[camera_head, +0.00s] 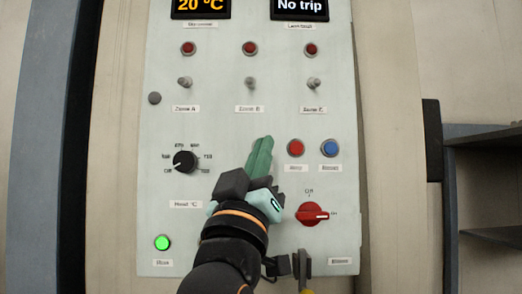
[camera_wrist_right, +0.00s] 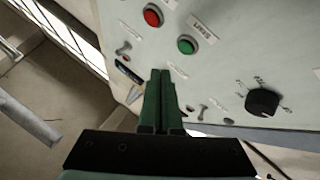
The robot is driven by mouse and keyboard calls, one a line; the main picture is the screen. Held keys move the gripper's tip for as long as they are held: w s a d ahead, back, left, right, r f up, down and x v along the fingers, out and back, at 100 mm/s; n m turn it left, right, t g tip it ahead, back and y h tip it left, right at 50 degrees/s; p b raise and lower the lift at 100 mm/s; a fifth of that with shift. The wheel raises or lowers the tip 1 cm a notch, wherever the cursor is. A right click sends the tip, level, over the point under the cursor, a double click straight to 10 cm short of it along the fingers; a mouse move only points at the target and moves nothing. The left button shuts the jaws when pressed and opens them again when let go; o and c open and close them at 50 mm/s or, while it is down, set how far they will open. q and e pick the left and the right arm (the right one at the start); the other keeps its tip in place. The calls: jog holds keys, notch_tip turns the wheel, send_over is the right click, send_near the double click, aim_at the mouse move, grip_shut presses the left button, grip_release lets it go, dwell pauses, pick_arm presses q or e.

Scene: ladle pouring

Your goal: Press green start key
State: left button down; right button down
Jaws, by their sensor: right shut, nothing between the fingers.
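The green key (camera_wrist_right: 187,45) shows in the right wrist view as a round button on the pale panel, between a red button (camera_wrist_right: 153,16) and a black knob (camera_wrist_right: 263,102). In the head view the green key is hidden behind my right gripper (camera_head: 261,150), left of the red button (camera_head: 296,148). My right gripper is shut and empty, its green fingers pointing up over the panel. In the right wrist view its fingertips (camera_wrist_right: 160,75) lie below and left of the green key. Whether they touch the panel I cannot tell. My left gripper is not in view.
The panel (camera_head: 220,125) also carries a blue button (camera_head: 330,148), a red rotary switch (camera_head: 312,214), a black dial (camera_head: 185,161), toggle switches (camera_head: 250,83) with red lamps, and a lit green lamp (camera_head: 162,243). Displays read 20 °C and No trip. Dark shelves (camera_head: 490,190) stand right.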

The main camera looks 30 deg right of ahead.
jog(key=shift+s+a, duration=0.55)
jog(key=shift+s, duration=0.3)
dwell(0.3)
